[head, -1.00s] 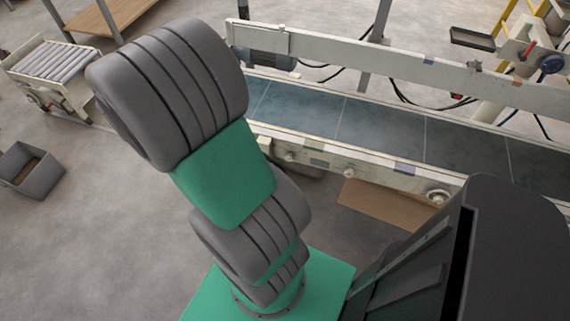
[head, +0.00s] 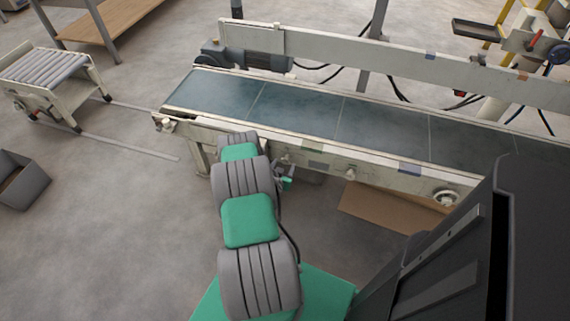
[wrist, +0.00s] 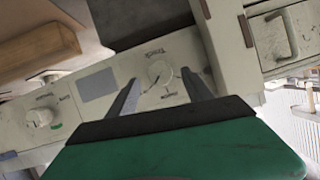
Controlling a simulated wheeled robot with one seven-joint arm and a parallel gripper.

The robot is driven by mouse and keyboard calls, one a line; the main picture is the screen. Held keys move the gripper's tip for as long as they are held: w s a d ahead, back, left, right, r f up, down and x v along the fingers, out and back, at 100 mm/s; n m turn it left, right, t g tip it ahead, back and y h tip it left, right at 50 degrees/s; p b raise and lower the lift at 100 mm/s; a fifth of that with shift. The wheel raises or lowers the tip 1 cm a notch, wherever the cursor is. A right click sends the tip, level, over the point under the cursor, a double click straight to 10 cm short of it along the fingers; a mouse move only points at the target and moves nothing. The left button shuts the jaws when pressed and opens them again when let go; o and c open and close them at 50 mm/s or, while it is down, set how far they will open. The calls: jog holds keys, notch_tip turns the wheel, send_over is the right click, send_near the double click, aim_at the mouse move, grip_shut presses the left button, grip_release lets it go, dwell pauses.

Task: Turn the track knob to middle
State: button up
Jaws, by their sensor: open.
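The track knob (wrist: 160,73) is a small pale round knob on the conveyor's cream side panel, in the wrist view. Small print surrounds it, and a thin dark line runs near it; I cannot tell its exact setting. My gripper (wrist: 160,77) is open, with one dark finger on each side of the knob in the picture. I see no clear contact, and the gap in depth is hard to judge. In the head view my arm reaches down to the near side of the conveyor (head: 295,108), and the gripper is mostly hidden behind it.
Another pale knob (wrist: 40,118) with a green mark sits left on the panel, by a grey plate (wrist: 97,85). A bracket with a handle (wrist: 283,35) stands close right of the fingers. A cardboard sheet (head: 390,208) lies under the conveyor. A roller stand (head: 50,75) is far left.

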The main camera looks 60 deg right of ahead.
aim_at(285, 161)
jog(key=x, duration=0.3)
jog(key=shift+d+f, duration=0.1)
jog(key=shift+d, duration=0.15)
jog(key=shift+c, duration=0.2)
grip_shut()
